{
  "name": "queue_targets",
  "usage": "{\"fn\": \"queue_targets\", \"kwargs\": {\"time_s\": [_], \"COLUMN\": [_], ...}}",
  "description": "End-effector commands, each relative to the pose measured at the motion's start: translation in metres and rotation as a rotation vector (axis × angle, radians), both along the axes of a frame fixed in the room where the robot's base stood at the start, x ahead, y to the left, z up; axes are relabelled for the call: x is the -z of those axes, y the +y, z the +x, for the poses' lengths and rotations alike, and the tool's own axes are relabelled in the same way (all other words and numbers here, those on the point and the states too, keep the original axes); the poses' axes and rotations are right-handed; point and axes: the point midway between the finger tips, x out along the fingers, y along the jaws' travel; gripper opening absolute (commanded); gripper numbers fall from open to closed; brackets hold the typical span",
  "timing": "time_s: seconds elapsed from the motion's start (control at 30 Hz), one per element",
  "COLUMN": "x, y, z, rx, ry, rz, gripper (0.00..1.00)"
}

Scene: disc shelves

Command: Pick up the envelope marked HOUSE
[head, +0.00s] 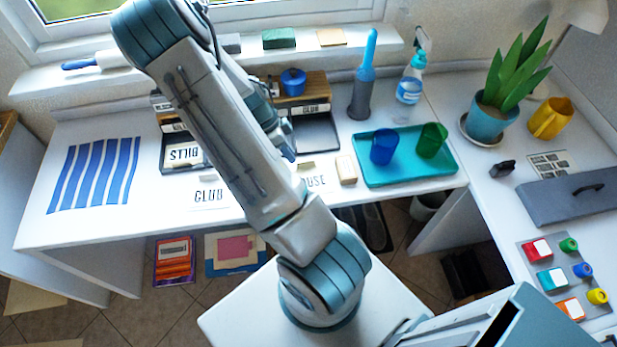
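A white envelope (318,184) lies on the white desk just right of my forearm. The letters "USE" show on it, and my arm covers its left part. Another white envelope (209,197), marked "CLUB", lies left of my forearm. My gripper (288,148) is mostly hidden behind my forearm, near the tray at the desk's back. I cannot see its fingertips or whether it holds anything. A black tray (176,166) with a "BILLS" label stands left of the arm. A dark tray (318,140) with a "CLUB" label on the wooden block behind it stands to the right.
A small cream block (346,169) lies beside the HOUSE envelope. A teal tray (400,178) with a blue cup (384,146) and a green cup (431,140) stands further right. A blue-striped mat (95,175) lies at the left. The desk's front left is clear.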

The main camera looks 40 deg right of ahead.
Motion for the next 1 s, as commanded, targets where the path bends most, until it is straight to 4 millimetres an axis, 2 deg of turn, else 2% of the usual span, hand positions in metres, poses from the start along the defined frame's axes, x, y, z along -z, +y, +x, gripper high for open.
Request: {"fn": "queue_targets", "kwargs": {"time_s": [0.2,0.4,0.63,0.67,0.7,0.73,1.0], "x": [0.02,0.039,0.041,0.041,0.041,0.041,0.041], "y": [-0.016,-0.02,-0.02,-0.02,-0.02,-0.02,-0.02], "z": [-0.016,-0.022,-0.022,-0.022,-0.022,-0.022,-0.022], "rx": [0.003,0.0,-0.001,-0.001,-0.001,-0.001,-0.001], "ry": [0.005,0.002,0.0,0.0,0.0,0.0,0.0], "rz": [0.002,0.0,0.0,0.0,0.0,0.0,0.0], "gripper": [0.17,0.17,0.17,0.14,0.03,0.0,0.0]}}
